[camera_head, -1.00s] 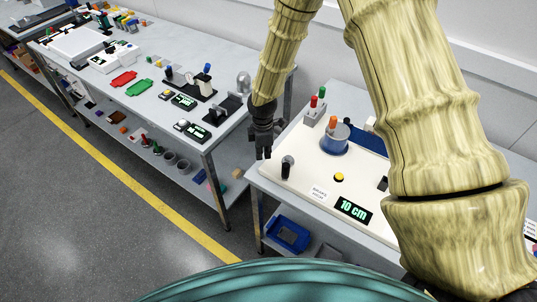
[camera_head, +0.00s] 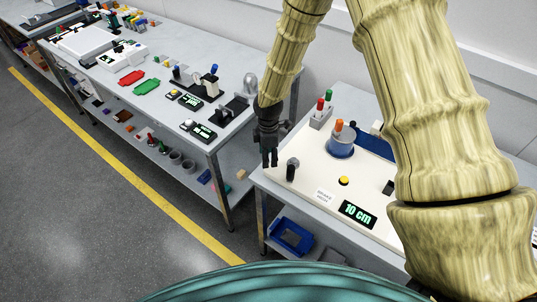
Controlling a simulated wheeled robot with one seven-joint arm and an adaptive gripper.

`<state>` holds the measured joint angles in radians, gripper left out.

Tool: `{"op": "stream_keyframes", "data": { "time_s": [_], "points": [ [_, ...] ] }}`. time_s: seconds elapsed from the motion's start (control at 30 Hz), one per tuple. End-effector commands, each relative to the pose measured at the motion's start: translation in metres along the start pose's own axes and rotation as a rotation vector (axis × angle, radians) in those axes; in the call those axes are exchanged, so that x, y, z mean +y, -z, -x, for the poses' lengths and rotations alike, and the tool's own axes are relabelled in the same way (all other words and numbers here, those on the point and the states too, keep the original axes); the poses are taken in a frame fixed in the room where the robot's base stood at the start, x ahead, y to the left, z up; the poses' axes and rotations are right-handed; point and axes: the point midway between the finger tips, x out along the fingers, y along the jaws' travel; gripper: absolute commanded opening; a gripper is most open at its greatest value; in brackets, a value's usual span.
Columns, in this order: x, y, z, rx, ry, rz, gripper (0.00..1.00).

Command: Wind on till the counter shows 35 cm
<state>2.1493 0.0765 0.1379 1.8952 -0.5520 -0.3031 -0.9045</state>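The counter (camera_head: 357,213) is a black display on the cream board, reading "10 cm" in green digits. Behind it is a blue-grey drum (camera_head: 341,148) with an orange knob (camera_head: 338,126) on top. A black lever (camera_head: 292,169) stands at the board's left side, near a small white label (camera_head: 324,196). A yellow button (camera_head: 344,181) sits between drum and counter. My gripper (camera_head: 269,163) points down at the board's left edge, just left of the lever and apart from the drum. It appears empty; its fingers are too small to judge the opening.
A holder with red and green pegs (camera_head: 321,113) stands behind the drum. A dark blue strip (camera_head: 374,143) lies to its right. My large arm link hides the board's right part. A second bench (camera_head: 150,95) with several devices stands left, beyond a gap. A blue bin (camera_head: 292,235) is below.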

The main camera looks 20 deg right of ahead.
Motion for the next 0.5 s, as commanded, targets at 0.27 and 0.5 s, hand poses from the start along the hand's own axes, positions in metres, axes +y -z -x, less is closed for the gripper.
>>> {"op": "stream_keyframes", "data": {
  "time_s": [0.27, 0.5],
  "points": [
    [0.0, 0.0, 0.009, 0.0, 0.0, 0.0, 0.5],
    [0.0, 0.0, 0.028, 0.0, 0.0, 0.0, 0.5]
  ]
}}
